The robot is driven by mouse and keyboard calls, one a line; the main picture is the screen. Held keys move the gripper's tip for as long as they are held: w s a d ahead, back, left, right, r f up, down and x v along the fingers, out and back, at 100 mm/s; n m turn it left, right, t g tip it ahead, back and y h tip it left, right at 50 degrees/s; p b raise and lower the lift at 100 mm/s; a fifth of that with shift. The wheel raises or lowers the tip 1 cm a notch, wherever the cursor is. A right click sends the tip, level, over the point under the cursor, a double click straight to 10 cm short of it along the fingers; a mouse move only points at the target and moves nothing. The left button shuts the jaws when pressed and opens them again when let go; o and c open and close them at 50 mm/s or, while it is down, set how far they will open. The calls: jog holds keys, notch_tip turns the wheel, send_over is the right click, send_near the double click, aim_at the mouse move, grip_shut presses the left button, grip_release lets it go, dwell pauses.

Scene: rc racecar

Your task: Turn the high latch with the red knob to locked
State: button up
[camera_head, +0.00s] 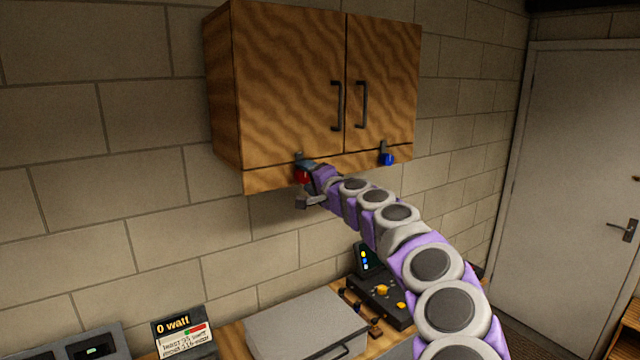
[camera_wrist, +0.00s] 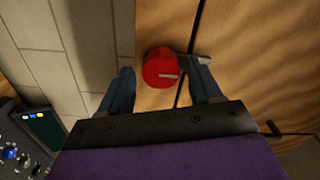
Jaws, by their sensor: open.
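The red knob (camera_head: 302,176) is on a latch at the lower front of the wooden wall cabinet (camera_head: 285,90), under its left door. A grey latch piece (camera_head: 298,156) shows just above the knob. My gripper (camera_head: 304,184) is at this knob, with its jaws open. In the wrist view the red knob (camera_wrist: 159,68) lies between the two dark blue fingers, with a visible gap to the left finger. The grey latch bar (camera_wrist: 196,60) runs from the knob to the right, close to the right fingertip; I cannot tell if they touch.
A second latch with a blue knob (camera_head: 387,159) is under the right door. Two dark door handles (camera_head: 337,106) stick out above. Below are a grey box (camera_head: 305,322), a dark control panel (camera_head: 385,300) and a small sign (camera_head: 184,332). The brick wall is left.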

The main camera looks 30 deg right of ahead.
jog(key=s+d, duration=0.1)
jog(key=s, duration=1.6)
jog(key=shift+b, duration=0.35)
jog(key=shift+f, duration=0.1)
jog(key=s+a+f+n+g+y+b, duration=0.1)
jog(key=a+f+n+g+y, duration=0.2)
jog(key=a, duration=0.7)
jog(key=s+a+f+n+g+y+b, duration=0.1)
jog(key=s+a+f+n+g+y, duration=0.3)
jog(key=a, duration=0.6)
jog(key=s+a+f+n+g+h+b, duration=0.1)
jog(key=s+a+f+n+g, duration=0.15)
jog(key=a+f, duration=0.3)
jog(key=s+a+f+n+g+b, duration=0.1)
jog(key=s+a+f+n, duration=0.25)
jog(key=a, duration=0.25)
jog(key=s+a+f+n+g+h+b, duration=0.1)
jog(key=s+f+g+h+b, duration=0.3)
jog(key=s+f, duration=0.8)
jog(key=s+d+f+g+h, duration=0.1)
jog(key=s+d+f+g, duration=0.1)
jog(key=s+f, duration=0.2)
jog(key=s+d+f+g+h, duration=0.1)
jog(key=s+d+f+g, duration=0.2)
jog(key=s, duration=0.6)
jog(key=shift+s+d+f+h, duration=0.25)
jog(key=shift+f+h, duration=0.05)
jog(key=shift+f, duration=0.35)
